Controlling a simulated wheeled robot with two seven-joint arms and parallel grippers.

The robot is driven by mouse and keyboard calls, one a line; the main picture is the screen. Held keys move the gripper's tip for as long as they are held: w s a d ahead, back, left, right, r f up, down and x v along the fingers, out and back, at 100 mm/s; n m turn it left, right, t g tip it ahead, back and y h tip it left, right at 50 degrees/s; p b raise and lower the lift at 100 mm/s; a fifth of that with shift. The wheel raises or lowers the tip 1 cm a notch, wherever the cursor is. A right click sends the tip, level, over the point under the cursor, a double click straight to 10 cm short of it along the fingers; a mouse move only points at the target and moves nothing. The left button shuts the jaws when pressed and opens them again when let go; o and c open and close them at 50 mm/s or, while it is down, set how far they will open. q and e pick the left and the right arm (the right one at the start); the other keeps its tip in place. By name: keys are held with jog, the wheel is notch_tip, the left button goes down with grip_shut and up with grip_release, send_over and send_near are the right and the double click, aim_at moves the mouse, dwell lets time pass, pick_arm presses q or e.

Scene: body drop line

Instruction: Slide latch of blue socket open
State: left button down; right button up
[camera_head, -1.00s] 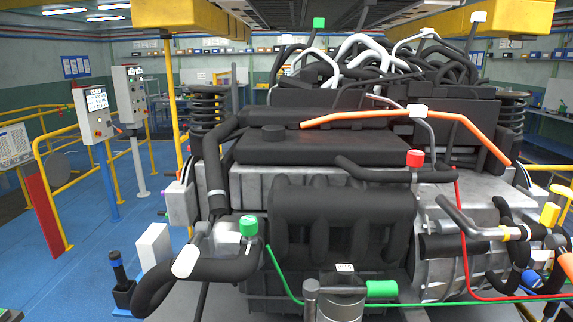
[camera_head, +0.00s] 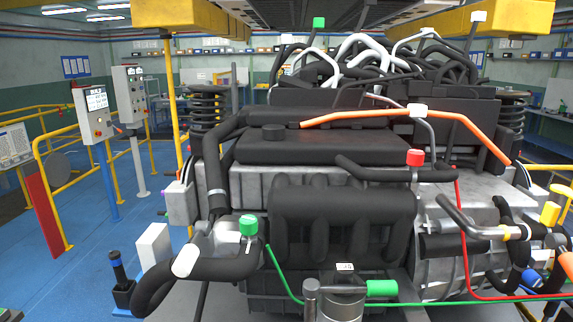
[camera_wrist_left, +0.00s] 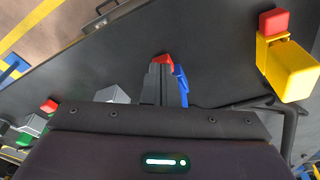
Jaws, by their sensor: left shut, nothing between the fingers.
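My left gripper (camera_wrist_left: 162,74) shows in the left wrist view, its grey fingers shut together with nothing between them. A blue part (camera_wrist_left: 182,87), likely the blue socket, lies just right of the fingers and is largely hidden behind them. A red piece (camera_wrist_left: 164,58), which looks like its latch, sits right at the fingertips. I cannot tell whether they touch or whether the latch is open. I cannot pick out either gripper in the head view.
A yellow socket (camera_wrist_left: 290,70) with a red top (camera_wrist_left: 274,21) stands at the right on the dark panel (camera_wrist_left: 225,55). Green and red parts (camera_wrist_left: 49,106) lie at the left. In the head view a large engine (camera_head: 340,215) with hoses and wires fills the middle.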

pick_arm(q)
jog(key=shift+s+p, duration=0.35)
jog(key=shift+s, duration=0.6)
dwell(0.3)
jog(key=shift+r, duration=0.1)
notch_tip(320, 180, up, 7)
jog(key=p, duration=0.8)
dwell(0.5)
